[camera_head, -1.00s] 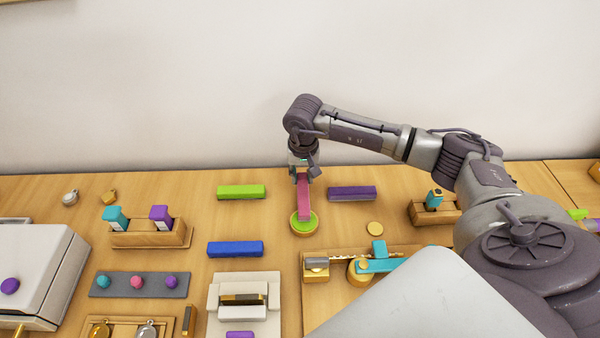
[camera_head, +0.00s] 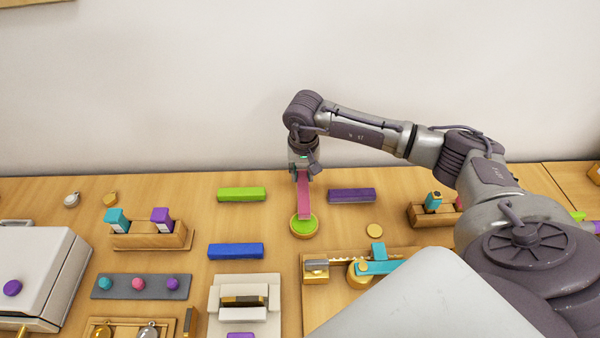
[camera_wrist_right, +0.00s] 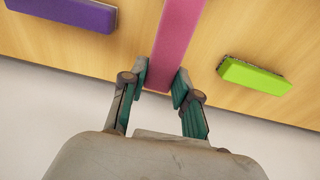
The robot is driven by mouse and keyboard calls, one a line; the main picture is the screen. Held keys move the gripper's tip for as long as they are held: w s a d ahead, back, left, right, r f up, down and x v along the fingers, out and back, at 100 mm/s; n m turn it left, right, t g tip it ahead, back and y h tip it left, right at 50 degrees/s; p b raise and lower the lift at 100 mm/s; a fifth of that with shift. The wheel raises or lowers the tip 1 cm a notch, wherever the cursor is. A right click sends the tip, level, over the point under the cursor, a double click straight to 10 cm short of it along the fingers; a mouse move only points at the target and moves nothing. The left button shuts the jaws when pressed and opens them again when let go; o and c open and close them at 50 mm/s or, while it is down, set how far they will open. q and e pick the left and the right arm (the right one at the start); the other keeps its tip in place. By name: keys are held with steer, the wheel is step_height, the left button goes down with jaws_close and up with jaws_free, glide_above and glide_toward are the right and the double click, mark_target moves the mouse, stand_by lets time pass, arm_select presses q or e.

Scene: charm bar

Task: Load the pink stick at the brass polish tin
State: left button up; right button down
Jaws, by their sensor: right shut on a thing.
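The pink stick (camera_head: 304,194) stands nearly upright in the head view, held at its upper end by my right gripper (camera_head: 302,172). Its lower end is at the green-faced top of the round brass tin (camera_head: 304,232); whether it touches or hovers just above, I cannot tell. In the right wrist view the pink stick (camera_wrist_right: 180,45) runs away from between the fingers of my right gripper (camera_wrist_right: 160,88), which are shut on it. The tin is not visible in the wrist view. My left gripper is not in view.
A lime stick (camera_head: 241,194) lies left of the tin, a purple stick (camera_head: 352,195) to its right, and a blue stick (camera_head: 236,251) nearer at left. A brass disc (camera_head: 374,230) and a wooden fixture with a teal lever (camera_head: 380,267) are at front right.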

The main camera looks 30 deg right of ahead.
steer(key=shift+r+p, duration=1.1)
steer(key=shift+r, duration=1.4)
steer(key=shift+a, duration=0.1)
